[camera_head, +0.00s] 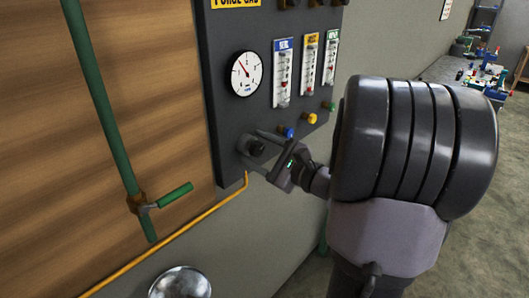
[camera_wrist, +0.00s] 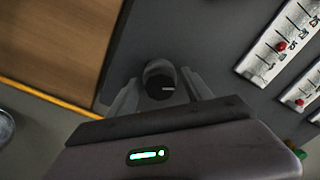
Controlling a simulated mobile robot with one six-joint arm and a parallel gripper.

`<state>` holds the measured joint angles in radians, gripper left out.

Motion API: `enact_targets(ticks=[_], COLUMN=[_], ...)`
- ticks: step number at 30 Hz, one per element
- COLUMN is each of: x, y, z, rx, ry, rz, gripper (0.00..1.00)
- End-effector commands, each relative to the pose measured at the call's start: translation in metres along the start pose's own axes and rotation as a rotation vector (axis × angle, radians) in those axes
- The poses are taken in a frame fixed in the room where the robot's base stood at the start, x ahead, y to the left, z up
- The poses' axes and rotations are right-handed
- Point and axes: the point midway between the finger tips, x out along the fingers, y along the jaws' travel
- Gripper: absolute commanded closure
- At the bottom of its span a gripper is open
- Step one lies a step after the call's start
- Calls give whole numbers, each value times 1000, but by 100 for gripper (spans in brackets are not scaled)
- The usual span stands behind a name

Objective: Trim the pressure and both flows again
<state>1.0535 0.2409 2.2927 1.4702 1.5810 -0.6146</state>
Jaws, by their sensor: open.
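A dark panel (camera_head: 225,125) on the wall carries a round white pressure gauge (camera_head: 244,74). Three flowmeters stand to its right: a blue-labelled one (camera_head: 283,75), an orange-labelled one (camera_head: 309,65) and a green-labelled one (camera_head: 330,58). Below them sit a blue knob (camera_head: 287,132), a yellow knob (camera_head: 310,118) and a green knob (camera_head: 329,106). A black knob (camera_head: 256,147) is below the gauge. My gripper (camera_head: 264,150) is at this knob, and the wrist view shows the knob (camera_wrist: 160,80) between the open fingers (camera_wrist: 162,92). I cannot tell whether they touch it.
A green pipe with a valve handle (camera_head: 175,195) runs left of the panel. A yellow line (camera_head: 170,238) leaves the panel's lower edge. A shiny round object (camera_head: 180,283) is at the bottom. A cluttered bench (camera_head: 450,70) stands far right.

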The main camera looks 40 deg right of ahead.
Motion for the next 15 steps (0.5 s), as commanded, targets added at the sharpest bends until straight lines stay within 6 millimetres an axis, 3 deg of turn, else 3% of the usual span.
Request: enact_targets(ticks=[5, 15], x=[-32, -138], y=[-3, -3], z=[1, 0], rx=[2, 2], ry=[4, 5], rz=[-5, -6], gripper=[41, 41])
